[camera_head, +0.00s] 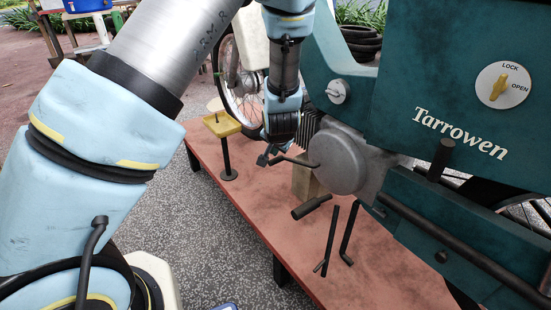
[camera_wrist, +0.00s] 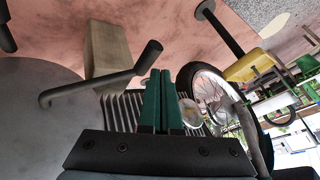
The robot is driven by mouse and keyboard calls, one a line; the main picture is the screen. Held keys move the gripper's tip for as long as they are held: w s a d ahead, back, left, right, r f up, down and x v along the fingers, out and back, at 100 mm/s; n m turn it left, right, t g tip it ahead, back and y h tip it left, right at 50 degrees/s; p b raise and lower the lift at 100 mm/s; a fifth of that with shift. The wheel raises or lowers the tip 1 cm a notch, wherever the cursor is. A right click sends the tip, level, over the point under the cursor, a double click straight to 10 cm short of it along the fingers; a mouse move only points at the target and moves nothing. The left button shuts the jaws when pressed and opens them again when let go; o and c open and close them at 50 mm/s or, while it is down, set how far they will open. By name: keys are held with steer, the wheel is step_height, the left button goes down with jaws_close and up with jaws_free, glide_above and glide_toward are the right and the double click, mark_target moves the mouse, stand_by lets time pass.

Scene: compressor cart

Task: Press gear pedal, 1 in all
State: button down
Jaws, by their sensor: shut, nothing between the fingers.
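The gear pedal (camera_head: 294,161) is a dark bent lever on the round grey engine cover (camera_head: 342,160). Its arm reaches left in the head view to the tip of my gripper (camera_head: 268,154). In the wrist view, the gear pedal (camera_wrist: 100,86) ends in a thicker dark pad at the upper middle, close to the tips of my gripper (camera_wrist: 160,73). The dark green fingers are together with nothing between them. I cannot tell whether they touch the pad.
A dark footpeg (camera_head: 311,207) and thin dark stand legs (camera_head: 330,240) stick out below the engine. The motorcycle stands on a reddish platform (camera_head: 375,270). A yellow tray on a post (camera_head: 222,125) stands at its left edge. A lock knob (camera_head: 502,85) is on the green panel.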

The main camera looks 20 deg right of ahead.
mark_target(275, 159)
steer(key=shift+s+f+b, duration=0.15)
steer(key=shift+f+b, duration=0.3)
steer(key=shift+f, duration=0.3)
steer(key=shift+s+f+b, duration=0.1)
steer(key=shift+f+b, duration=0.3)
steer(key=shift+f, duration=0.35)
stand_by(1.3)
steer(key=shift+r, duration=0.15)
stand_by(0.5)
steer(key=shift+w+r+p, duration=0.2)
steer(key=shift+r+p, duration=0.7)
steer(key=shift+p, duration=0.1)
steer(key=shift+w+r+p, duration=0.15)
steer(key=shift+r+p, duration=0.7)
steer(key=shift+p, duration=0.1)
steer(key=shift+r, duration=0.1)
steer(key=r+p, duration=0.5)
steer(key=shift+w+a, duration=0.1)
steer(key=shift+w, duration=0.3)
steer(key=shift+f, duration=0.15)
